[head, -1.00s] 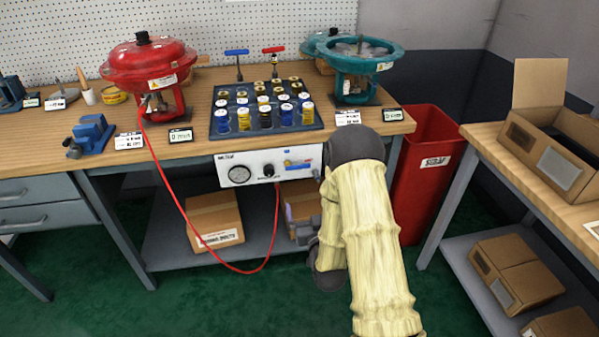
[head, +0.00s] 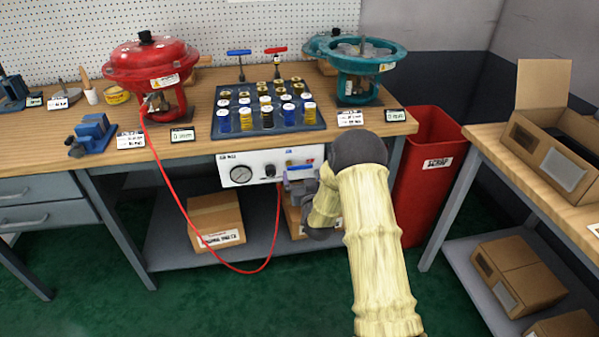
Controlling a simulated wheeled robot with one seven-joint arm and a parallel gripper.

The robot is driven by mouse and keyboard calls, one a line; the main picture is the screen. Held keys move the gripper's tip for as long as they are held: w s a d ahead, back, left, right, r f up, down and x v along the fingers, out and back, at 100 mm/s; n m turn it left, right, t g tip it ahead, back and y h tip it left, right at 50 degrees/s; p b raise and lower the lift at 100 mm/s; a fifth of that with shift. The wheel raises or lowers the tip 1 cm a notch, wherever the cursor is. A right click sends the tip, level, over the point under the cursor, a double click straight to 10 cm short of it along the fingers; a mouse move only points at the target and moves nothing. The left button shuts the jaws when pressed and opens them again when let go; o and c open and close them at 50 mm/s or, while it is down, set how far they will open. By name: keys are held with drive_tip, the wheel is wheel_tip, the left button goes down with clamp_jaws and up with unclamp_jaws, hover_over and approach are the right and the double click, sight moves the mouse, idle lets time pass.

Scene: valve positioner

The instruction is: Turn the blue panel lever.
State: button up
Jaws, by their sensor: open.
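The white control panel (head: 233,161) hangs under the front edge of the workbench. It carries a round gauge (head: 240,174), a black knob (head: 270,170) and the blue panel lever (head: 307,165) on its right side. The lever looks roughly level, and its lower part is hidden. My gripper (head: 296,174) is open, at or just in front of the lever and overlapping it in the picture. I cannot tell whether it touches the lever. My arm comes up from the lower right and partly hides the panel's right end.
A red hose (head: 190,215) loops from the panel to the red actuator (head: 150,67). A tray of vials (head: 222,132) and a teal actuator (head: 356,60) stand on the bench (head: 60,165). Cardboard boxes (head: 215,220) sit on the shelf below. A red scrap bin (head: 428,185) stands at right.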

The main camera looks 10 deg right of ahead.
sight(300, 167)
drive_tip(key=shift+w+a, duration=0.15)
drive_tip(key=shift+w, duration=0.9)
drive_tip(key=shift+w+a, duration=0.2)
drive_tip(key=shift+w, duration=0.2)
drive_tip(key=shift+c, duration=0.2)
